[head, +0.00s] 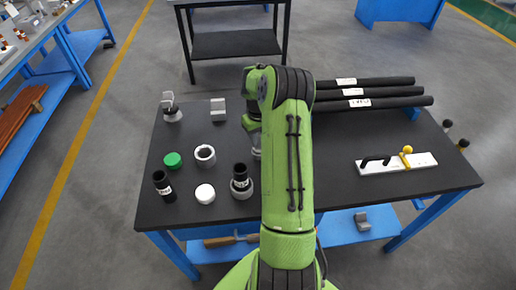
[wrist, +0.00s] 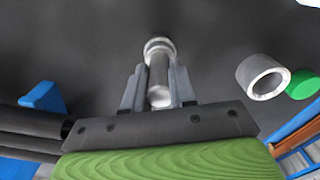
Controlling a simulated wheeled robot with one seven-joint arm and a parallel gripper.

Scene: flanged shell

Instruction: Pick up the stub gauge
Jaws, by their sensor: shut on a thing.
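The stub gauge (wrist: 158,75) is a grey cylinder with a wider, pale ring at its far end. In the wrist view it lies between the two grey fingers of my gripper (wrist: 159,88), which are shut on it from both sides. Its near end shows pale just in front of the gripper's palm. In the head view my green arm covers most of the gripper and gauge. I cannot tell whether the gauge touches the table.
On the black table (head: 330,205) stand a grey ring (head: 205,155), a green cap (head: 173,160), a white cap (head: 205,193) and black-topped fittings (head: 241,181). Black pipes (head: 370,92) lie at the back right. A white block with handles (head: 397,163) lies at the right.

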